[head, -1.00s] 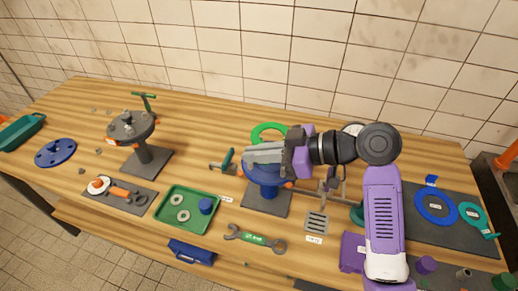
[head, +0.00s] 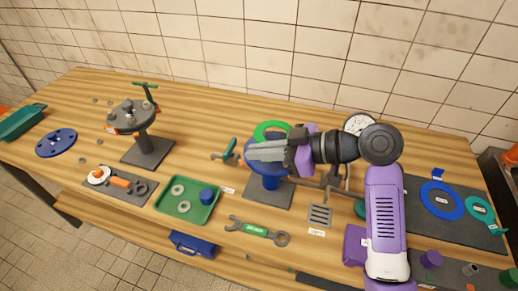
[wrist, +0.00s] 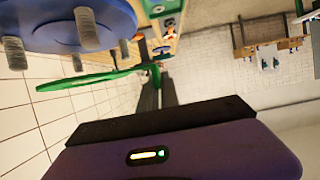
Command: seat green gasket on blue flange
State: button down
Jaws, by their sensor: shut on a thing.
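The blue flange (head: 272,182) stands on a pedestal mid-bench, partly hidden by my gripper in the head view. The wrist view shows its blue disc (wrist: 60,18) at upper left with several grey threaded studs. The green gasket (head: 263,130) shows as a ring behind my fingers; in the wrist view the gasket (wrist: 90,80) is nearly edge-on, close to the stud tips and apart from the disc face. My gripper (head: 254,151) is shut on the gasket's tab, which shows between the dark fingers (wrist: 156,82). Whether any stud enters the gasket is unclear.
A grey flange stand (head: 148,150) is at left. A green tray (head: 205,216) and a wrench (head: 256,230) lie in front. A gauge (head: 359,123) stands behind my arm. A dark mat (head: 460,232) with blue and teal rings (head: 480,210) is at right.

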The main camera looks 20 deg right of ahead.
jog(key=shift+f+b, duration=1.85)
jog(key=shift+f, duration=0.8)
jog(key=c, duration=1.5)
grip_release()
jog(key=shift+b+v, duration=0.75)
jog(key=shift+v, duration=3.2)
